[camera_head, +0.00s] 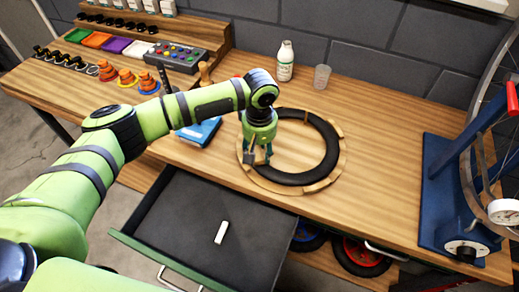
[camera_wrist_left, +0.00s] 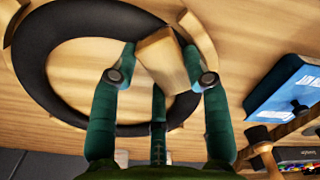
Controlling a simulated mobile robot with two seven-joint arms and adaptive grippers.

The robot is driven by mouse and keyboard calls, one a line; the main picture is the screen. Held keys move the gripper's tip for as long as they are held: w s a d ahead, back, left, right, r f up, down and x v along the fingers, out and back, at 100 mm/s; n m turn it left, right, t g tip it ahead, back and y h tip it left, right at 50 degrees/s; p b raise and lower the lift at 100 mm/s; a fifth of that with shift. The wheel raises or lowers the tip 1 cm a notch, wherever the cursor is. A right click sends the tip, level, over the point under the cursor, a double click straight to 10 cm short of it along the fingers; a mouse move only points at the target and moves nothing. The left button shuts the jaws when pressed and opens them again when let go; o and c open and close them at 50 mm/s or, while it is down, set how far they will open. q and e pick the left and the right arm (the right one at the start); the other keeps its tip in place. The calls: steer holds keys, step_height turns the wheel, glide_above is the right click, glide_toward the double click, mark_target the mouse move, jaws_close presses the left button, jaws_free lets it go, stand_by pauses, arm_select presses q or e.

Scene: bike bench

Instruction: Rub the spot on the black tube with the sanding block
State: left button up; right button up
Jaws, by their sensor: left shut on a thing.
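The black tube (camera_head: 333,150) lies as a ring on a round wooden holder (camera_head: 342,168) on the bench; it also shows in the left wrist view (camera_wrist_left: 33,62). A narrow tan piece (camera_head: 306,117) crosses its far side. My left gripper (camera_head: 256,157) points down over the left part of the ring. In the left wrist view it is shut on the sanding block (camera_wrist_left: 166,62), a tan block between the fingertips. The block overlaps the tube in that view; I cannot tell whether they touch. I cannot make out the spot. My right gripper is not in view.
A blue box (camera_head: 199,132) lies left of the ring. A white bottle (camera_head: 285,62) and a clear cup (camera_head: 322,77) stand behind it. An open drawer (camera_head: 180,218) in front holds a white piece (camera_head: 221,232). A blue wheel stand (camera_head: 440,195) is at right.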

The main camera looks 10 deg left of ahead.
arm_select(q)
steer(key=shift+f, duration=0.15)
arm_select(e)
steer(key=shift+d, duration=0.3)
arm_select(q)
steer(key=shift+f, duration=0.25)
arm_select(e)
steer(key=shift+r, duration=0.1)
arm_select(q)
steer(key=shift+s+d+r+p, duration=0.15)
steer(key=shift+s+d+p, duration=0.05)
steer(key=shift+p, duration=0.2)
steer(key=shift+s+d+p, duration=0.3)
steer(key=shift+s+p, duration=0.05)
steer(key=shift+p, duration=0.2)
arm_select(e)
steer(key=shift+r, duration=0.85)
arm_select(q)
steer(key=shift+w+a, duration=0.15)
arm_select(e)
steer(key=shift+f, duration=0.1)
arm_select(q)
steer(key=shift+w+a, duration=0.8)
steer(key=shift+a, duration=0.05)
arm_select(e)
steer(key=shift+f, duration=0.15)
arm_select(q)
steer(key=shift+s+d, duration=0.1)
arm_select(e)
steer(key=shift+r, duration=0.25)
